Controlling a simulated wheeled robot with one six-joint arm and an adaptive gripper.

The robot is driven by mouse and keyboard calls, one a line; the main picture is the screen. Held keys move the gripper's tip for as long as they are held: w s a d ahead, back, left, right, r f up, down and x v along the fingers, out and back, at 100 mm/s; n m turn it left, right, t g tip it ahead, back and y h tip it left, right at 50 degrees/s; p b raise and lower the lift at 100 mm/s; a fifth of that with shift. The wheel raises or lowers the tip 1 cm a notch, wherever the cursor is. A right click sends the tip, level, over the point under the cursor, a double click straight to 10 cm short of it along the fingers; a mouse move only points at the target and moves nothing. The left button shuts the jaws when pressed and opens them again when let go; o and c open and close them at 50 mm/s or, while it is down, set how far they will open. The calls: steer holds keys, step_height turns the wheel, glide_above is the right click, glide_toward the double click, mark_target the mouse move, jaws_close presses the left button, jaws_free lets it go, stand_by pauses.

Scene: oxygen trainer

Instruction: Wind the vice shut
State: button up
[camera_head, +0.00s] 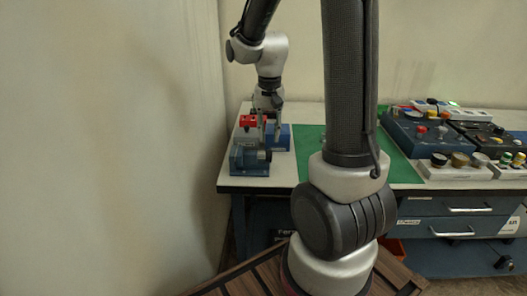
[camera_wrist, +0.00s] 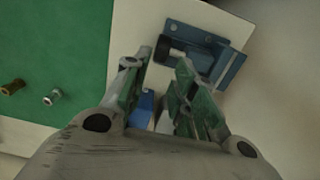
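The vice (camera_head: 249,160) is a small blue block with dark parts at the left front of the table in the head view. In the wrist view its blue frame (camera_wrist: 229,69) and a dark bar show just beyond my fingertips. My gripper (camera_head: 265,124) points down over the vice area. In the wrist view my gripper (camera_wrist: 164,66) has its two fingers apart, with a gap between them. I cannot tell whether a finger touches the vice. The vice's handle is not clear in either view; my fingers may hide it.
A red part (camera_head: 248,121) and a blue block (camera_head: 280,138) sit close behind the vice. A green mat (camera_head: 308,140) lies to the right, with two small fittings on it in the wrist view (camera_wrist: 52,97). Panels with knobs (camera_head: 418,132) stand farther right. A wall is close on the left.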

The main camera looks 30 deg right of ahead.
mark_target(269, 151)
step_height(269, 151, down, 7)
steer(key=shift+f, duration=0.15)
jaws_close()
